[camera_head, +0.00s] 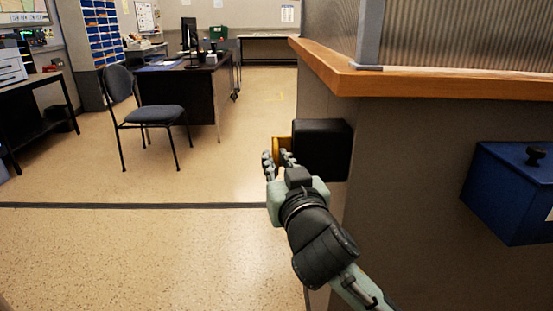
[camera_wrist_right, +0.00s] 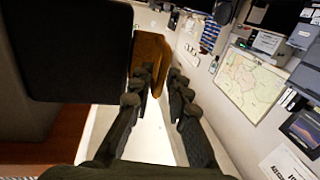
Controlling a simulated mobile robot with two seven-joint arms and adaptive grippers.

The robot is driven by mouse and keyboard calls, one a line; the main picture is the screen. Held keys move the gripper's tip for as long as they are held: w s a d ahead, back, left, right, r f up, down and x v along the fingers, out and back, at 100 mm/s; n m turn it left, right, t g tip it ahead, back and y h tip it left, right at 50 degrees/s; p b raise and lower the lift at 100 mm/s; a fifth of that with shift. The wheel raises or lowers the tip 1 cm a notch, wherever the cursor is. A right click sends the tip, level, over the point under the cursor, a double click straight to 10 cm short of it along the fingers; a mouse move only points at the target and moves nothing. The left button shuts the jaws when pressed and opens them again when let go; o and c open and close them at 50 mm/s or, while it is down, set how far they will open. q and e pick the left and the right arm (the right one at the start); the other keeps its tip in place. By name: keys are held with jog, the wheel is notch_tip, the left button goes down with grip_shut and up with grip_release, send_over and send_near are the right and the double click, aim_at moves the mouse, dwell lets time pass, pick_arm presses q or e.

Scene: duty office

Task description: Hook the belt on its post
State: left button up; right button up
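A black box-shaped belt housing (camera_head: 322,149) is fixed to the side of the counter. A yellow-orange belt end piece (camera_head: 281,146) sticks out at its left side. In the right wrist view, the black housing (camera_wrist_right: 65,45) fills the upper left, with the yellow end piece (camera_wrist_right: 150,57) along its right edge. My right gripper (camera_head: 277,160) is at the end piece, its fingers open. In the wrist view, the end piece's lower part lies between the fingertips (camera_wrist_right: 160,82), close to the left finger, with a gap to the right finger. No post is recognisable. My left gripper is out of view.
The counter (camera_head: 440,84) with a wooden top and ribbed screen stands right. A blue box (camera_head: 510,190) is mounted on its front. A chair (camera_head: 146,113) and dark desk (camera_head: 190,92) stand at the back left. The floor left of my gripper is clear, crossed by a dark line.

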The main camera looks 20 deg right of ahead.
jog(key=shift+w, duration=0.3)
grip_shut()
jog(key=shift+w, duration=0.1)
